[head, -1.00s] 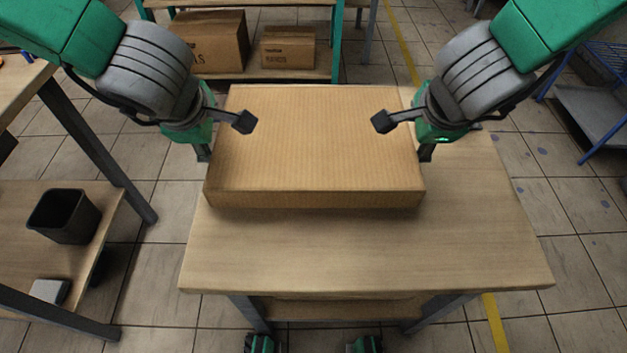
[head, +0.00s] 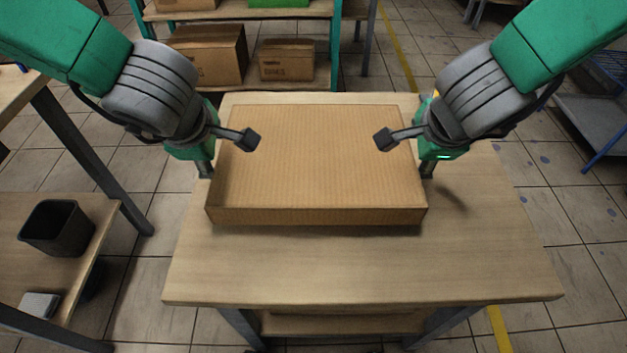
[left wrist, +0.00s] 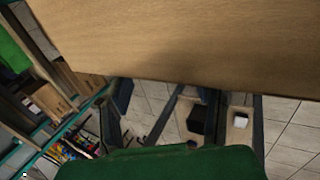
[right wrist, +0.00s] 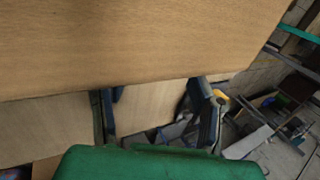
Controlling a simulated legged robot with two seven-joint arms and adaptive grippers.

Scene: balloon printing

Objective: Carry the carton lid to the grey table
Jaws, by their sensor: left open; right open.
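My left gripper (head: 228,155) is open at the lid's left edge, one finger over the top and one outside the side. My right gripper (head: 407,155) is open at the right edge in the same way. Contact with the lid is unclear. Broad brown surfaces fill much of both wrist views.
A shelf at the back holds cardboard boxes (head: 287,60). At the left stands a bench whose lower shelf carries a black bin (head: 57,228). A blue-framed rack (head: 595,115) stands at the right. The front of the table top is bare.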

